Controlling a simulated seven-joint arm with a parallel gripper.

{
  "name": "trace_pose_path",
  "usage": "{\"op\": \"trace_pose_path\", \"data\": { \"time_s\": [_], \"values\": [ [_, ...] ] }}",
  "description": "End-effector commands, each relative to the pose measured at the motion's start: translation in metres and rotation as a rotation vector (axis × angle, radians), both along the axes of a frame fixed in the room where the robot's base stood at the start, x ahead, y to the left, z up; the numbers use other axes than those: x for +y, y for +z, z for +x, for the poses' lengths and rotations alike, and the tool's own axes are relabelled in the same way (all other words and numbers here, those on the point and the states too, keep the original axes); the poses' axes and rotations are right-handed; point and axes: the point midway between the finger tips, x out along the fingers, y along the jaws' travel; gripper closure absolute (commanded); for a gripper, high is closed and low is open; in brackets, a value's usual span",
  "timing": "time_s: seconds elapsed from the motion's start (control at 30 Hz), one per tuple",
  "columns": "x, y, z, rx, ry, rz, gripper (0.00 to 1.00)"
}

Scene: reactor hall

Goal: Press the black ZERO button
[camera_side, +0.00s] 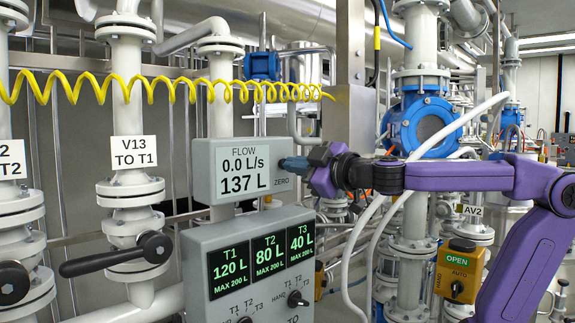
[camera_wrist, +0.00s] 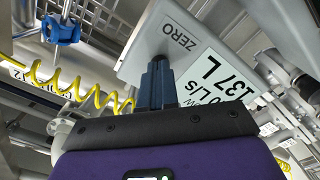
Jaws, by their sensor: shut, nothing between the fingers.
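The grey flow meter box (camera_side: 203,170) shows FLOW 0.0 L/s and 137 L on its display (camera_side: 243,170). In the wrist view my gripper (camera_wrist: 159,62) points at the face beside the word ZERO. The black button itself is hidden behind the fingertips. I cannot tell whether they touch or press it.
A grey panel (camera_side: 195,290) with T1, T2 and T3 readouts and knobs stands below the meter. A yellow coiled hose (camera_side: 180,88) hangs across above.

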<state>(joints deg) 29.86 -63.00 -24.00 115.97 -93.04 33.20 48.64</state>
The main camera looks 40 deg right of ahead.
Motion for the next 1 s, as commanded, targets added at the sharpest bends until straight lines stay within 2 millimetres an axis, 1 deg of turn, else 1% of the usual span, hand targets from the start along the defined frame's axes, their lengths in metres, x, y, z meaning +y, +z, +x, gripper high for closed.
{"op": "trace_pose_path", "data": {
  "time_s": [0.07,0.17,0.8,1.0],
  "values": [
    [0.000,0.000,0.002,0.000,-0.001,0.000,1.00],
    [0.000,0.000,-0.001,-0.001,0.000,0.000,1.00],
    [0.001,0.001,-0.055,-0.004,0.005,0.002,1.00],
    [0.001,0.000,-0.068,-0.001,0.003,0.001,1.00]
  ]
}}
